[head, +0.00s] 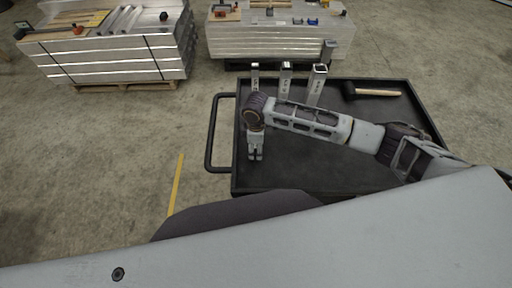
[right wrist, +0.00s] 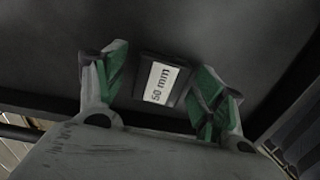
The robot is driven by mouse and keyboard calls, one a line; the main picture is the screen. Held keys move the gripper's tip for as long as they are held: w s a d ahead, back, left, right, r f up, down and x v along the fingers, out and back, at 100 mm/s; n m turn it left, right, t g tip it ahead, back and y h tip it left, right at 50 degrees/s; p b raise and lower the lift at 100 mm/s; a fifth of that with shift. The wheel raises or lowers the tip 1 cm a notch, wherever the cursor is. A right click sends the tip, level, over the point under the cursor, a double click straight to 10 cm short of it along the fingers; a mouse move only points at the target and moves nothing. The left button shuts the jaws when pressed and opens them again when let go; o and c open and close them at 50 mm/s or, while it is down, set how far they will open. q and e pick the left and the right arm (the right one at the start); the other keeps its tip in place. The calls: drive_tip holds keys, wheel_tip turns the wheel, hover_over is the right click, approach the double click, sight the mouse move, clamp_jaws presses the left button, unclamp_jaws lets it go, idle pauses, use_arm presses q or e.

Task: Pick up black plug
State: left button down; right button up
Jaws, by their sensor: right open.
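The black plug (right wrist: 148,94) is a small dark square piece with a white label reading "50 mm". In the right wrist view it lies on a dark surface, in the gap between my right gripper's two green-padded fingers (right wrist: 164,80). The fingers are open, with one on each side of the plug, and I see no clear contact. In the head view my right gripper (head: 255,155) points down over the left part of the black cart top (head: 300,172). I cannot make out the plug there. My left gripper is not in view.
Several upright metal square tubes, one of them (head: 317,84), stand along the cart's far side. A mallet (head: 375,92) lies at the far right of the cart. The cart handle (head: 212,135) is on the left. Stacks of aluminium profiles (head: 115,62) stand behind.

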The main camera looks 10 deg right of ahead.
drive_tip(key=c, duration=1.1)
drive_tip(key=shift+r, duration=0.15)
drive_tip(key=shift+r+b, duration=0.35)
drive_tip(key=shift+r, duration=4.55)
drive_tip(key=shift+a, duration=0.1)
